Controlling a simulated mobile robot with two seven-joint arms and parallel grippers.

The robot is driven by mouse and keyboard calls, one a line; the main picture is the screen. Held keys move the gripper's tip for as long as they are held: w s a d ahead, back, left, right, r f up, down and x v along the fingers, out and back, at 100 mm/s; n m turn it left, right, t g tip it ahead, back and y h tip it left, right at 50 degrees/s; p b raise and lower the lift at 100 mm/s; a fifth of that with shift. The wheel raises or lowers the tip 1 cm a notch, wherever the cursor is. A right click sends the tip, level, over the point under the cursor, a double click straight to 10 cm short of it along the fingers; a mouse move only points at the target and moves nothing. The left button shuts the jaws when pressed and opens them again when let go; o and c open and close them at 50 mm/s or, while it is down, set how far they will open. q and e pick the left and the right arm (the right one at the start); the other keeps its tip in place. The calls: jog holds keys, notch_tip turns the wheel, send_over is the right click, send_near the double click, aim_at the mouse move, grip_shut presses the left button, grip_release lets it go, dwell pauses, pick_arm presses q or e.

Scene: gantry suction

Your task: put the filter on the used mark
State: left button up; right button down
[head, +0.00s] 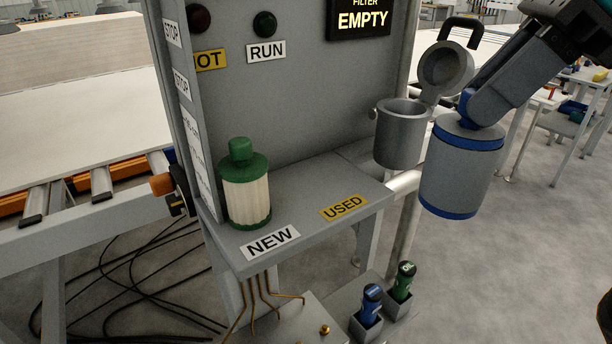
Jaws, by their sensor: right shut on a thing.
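The filter (460,180) is a grey cylinder with blue end bands. It hangs upright in the air, right of the shelf and in front of the open housing. The yellow used mark (344,207) lies bare on the right part of the grey shelf (310,200). My left gripper is not in view.
A green-capped white filter (246,190) stands on the shelf behind the white NEW mark (270,242). The cup-shaped housing (401,140) has its lid (446,68) raised. A display (362,18) reads FILTER EMPTY. Blue (371,300) and green (404,281) handled items stand below.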

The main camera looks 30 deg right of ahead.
jog(key=shift+s+a+f, duration=0.3)
jog(key=shift+a, duration=0.2)
jog(key=shift+s+a+f, duration=0.25)
jog(key=shift+a, duration=0.25)
jog(key=shift+w+a+p, duration=0.2)
jog(key=shift+p, duration=0.1)
jog(key=w+a+p, duration=0.2)
jog(key=w+p, duration=0.8)
jog(key=w, duration=0.9)
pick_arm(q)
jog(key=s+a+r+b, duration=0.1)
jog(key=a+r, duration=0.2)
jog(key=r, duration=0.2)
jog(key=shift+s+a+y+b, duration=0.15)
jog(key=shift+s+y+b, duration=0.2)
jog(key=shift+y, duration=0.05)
pick_arm(e)
notch_tip(320, 180, down, 7)
jog(key=shift+w+d+f, duration=0.15)
jog(key=shift+d, duration=0.15)
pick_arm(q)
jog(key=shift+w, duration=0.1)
